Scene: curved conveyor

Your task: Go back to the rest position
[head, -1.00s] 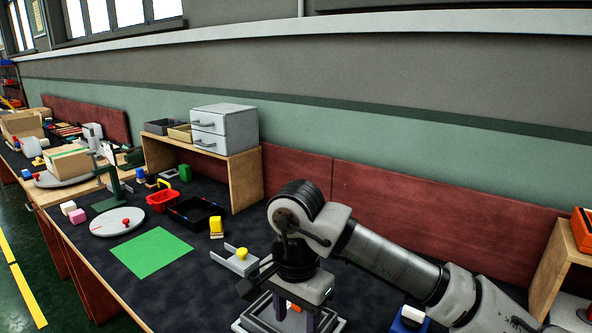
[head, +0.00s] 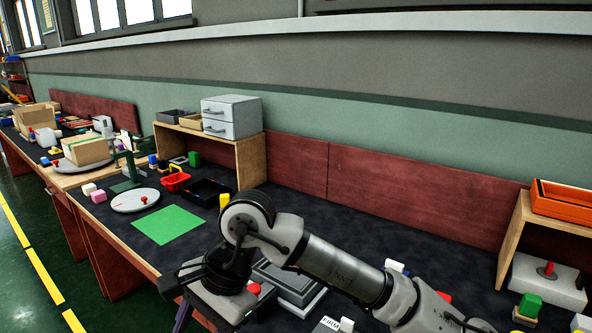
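My gripper (head: 218,303) is at the bottom of the head view, left of the centre, pointing down near the bench's front edge. My arm reaches to it from the lower right. The fingertips are cut off by the frame's lower edge, so I cannot see whether they are open or shut, or whether anything is between them. A grey square stand (head: 290,284) is just to the right of the gripper, partly hidden by my arm.
The dark bench holds a green mat (head: 167,224), a round white disc (head: 128,204), a red basket (head: 174,184) and a black tray (head: 192,197). Drawers (head: 232,129) stand on a wooden shelf (head: 252,162) behind. An orange tray (head: 563,208) tops the right shelf.

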